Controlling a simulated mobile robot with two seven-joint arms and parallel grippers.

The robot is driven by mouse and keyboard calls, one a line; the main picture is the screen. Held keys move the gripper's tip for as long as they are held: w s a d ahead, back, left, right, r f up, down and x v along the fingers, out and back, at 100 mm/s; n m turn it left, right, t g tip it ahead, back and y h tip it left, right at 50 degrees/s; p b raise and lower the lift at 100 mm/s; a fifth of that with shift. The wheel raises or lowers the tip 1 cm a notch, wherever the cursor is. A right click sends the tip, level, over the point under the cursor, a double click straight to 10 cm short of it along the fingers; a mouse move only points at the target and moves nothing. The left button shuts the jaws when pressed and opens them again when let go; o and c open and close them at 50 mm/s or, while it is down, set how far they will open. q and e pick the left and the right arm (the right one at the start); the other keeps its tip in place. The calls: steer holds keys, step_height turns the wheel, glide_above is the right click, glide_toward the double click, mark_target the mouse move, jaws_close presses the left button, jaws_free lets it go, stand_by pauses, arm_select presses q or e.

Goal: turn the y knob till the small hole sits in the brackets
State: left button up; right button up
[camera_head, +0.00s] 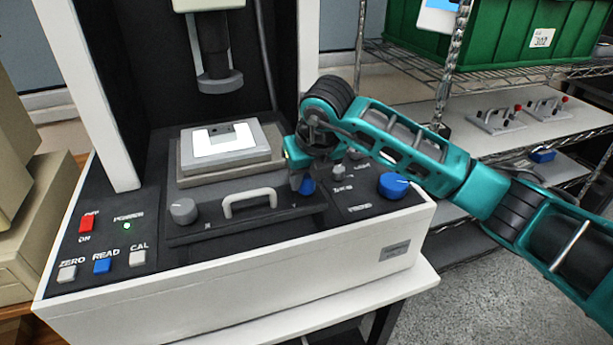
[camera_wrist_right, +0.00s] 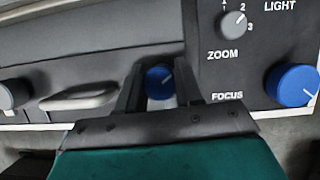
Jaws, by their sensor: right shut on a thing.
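The y knob is a small blue knob (camera_head: 307,187) at the right end of the stage front. My right gripper (camera_head: 299,178) comes down on it from above and is shut on it. A light grey part (camera_head: 225,143) with small dark marks lies on the stage (camera_head: 205,177), under the lens column (camera_head: 215,60). I cannot tell which mark is the small hole. No screen with brackets is in view. My left gripper is not in view.
A grey knob (camera_head: 183,211) and a pale handle (camera_head: 249,202) are left of the blue knob. A large blue focus knob (camera_head: 393,186) and a zoom knob (camera_wrist_right: 233,25) are to the right. Red, blue and white buttons are at left. Wire shelves with a green crate (camera_head: 500,30) stand at right.

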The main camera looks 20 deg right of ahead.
steer(key=shift+f+n+y+b, duration=0.1)
steer(key=shift+n+y+b, duration=0.3)
steer(key=shift+n+b, duration=0.5)
steer(key=n+y+b, duration=0.1)
steer(key=n, duration=0.3)
steer(key=shift+g, duration=0.3)
steer(key=n+g+y+b, duration=0.1)
steer(key=n, duration=0.3)
steer(key=shift+y, duration=0.3)
steer(key=shift+n+g, duration=0.4)
steer(key=shift+n, duration=0.6)
steer(key=shift+n+b, duration=0.3)
steer(key=shift+n+y, duration=0.3)
steer(key=o, duration=1)
steer(key=shift+o, duration=0.2)
steer(key=shift+r, duration=0.2)
